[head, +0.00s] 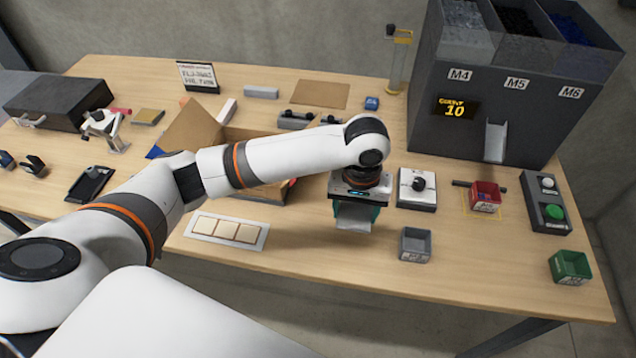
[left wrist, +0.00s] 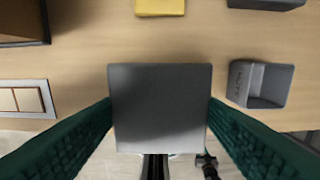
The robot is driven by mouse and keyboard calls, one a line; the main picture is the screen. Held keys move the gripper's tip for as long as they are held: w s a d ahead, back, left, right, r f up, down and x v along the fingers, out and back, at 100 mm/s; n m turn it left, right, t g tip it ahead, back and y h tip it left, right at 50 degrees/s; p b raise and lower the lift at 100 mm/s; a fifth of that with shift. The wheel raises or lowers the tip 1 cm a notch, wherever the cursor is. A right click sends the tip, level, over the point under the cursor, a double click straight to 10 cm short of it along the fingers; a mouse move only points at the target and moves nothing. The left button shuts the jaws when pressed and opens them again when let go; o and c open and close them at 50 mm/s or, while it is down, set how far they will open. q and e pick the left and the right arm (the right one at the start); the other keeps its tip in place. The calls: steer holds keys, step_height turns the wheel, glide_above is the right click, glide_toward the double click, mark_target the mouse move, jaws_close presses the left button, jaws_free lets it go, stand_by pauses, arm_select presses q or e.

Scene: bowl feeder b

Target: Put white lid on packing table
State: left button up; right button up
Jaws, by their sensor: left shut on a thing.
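My left gripper (head: 355,214) is shut on a flat square piece, which I take to be the white lid (head: 353,222). It looks light grey in the head view. In the left wrist view the lid (left wrist: 160,110) looks shaded grey, between my two dark green fingers. The gripper points down over the front middle of the wooden packing table (head: 310,243). I cannot tell whether the lid touches the table. My right gripper is not in view.
A small grey bin (head: 415,246) stands just right of the gripper. A tray with three pale squares (head: 228,230) lies to the left. An open cardboard box (head: 193,128) is partly hidden behind my arm. A red bin (head: 486,196) and a green bin (head: 570,267) are further right.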

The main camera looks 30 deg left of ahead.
mark_target(350, 241)
arm_select(q)
step_height(350, 241, down, 10)
steer(key=shift+r+p, duration=0.15)
steer(key=shift+p, duration=0.15)
steer(key=o, duration=0.9)
steer(key=shift+o, duration=0.2)
step_height(350, 241, up, 12)
steer(key=shift+r+b, duration=0.1)
steer(key=shift+b, duration=0.3)
